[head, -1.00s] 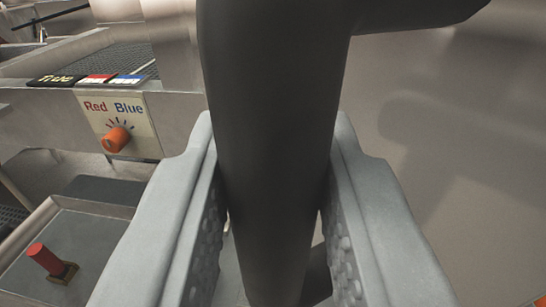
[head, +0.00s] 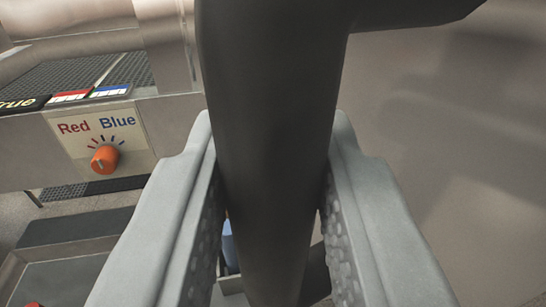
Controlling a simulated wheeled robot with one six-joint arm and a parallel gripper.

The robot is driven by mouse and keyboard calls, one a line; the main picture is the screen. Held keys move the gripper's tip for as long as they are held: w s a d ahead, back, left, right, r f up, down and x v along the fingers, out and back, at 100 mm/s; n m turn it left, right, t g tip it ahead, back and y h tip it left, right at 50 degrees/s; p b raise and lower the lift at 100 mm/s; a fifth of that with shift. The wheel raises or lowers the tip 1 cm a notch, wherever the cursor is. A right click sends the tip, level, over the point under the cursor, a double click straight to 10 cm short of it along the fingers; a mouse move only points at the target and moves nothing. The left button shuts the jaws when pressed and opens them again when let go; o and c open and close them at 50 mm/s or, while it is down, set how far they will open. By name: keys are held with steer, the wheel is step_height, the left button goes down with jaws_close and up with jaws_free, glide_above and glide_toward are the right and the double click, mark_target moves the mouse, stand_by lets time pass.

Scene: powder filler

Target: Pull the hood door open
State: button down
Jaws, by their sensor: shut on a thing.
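A thick dark handle bar (head: 268,130) runs top to bottom through the middle of the head view, with a branch going off to the upper right. My gripper (head: 272,210) is shut on this bar, one grey finger on each side. A plain beige-grey panel (head: 450,150), which looks like the hood door, fills the right side behind the bar. Whether the door stands ajar cannot be told, as its edges are out of view or hidden.
On the left, a metal machine front carries an orange knob (head: 105,158) on a plate marked Red and Blue (head: 95,128). Dark mesh trays (head: 70,78) lie above it. A grey tray (head: 60,275) is at lower left. A small blue thing (head: 229,245) shows beside the bar.

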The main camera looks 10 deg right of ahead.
steer(key=shift+s+a+m+h, duration=0.15)
steer(key=shift+a+m+h, duration=0.25)
steer(key=shift+a, duration=0.55)
steer(key=shift+s+a+m+h, duration=0.1)
steer(key=shift+a+m+h, duration=0.1)
steer(key=shift+a+h, duration=0.5)
steer(key=shift+a, duration=0.2)
steer(key=c, duration=1.3)
jaws_free()
steer(key=shift+o, duration=0.2)
steer(key=r+v, duration=0.1)
steer(key=v, duration=1.6)
steer(key=shift+s, duration=0.25)
steer(key=shift+d, duration=0.15)
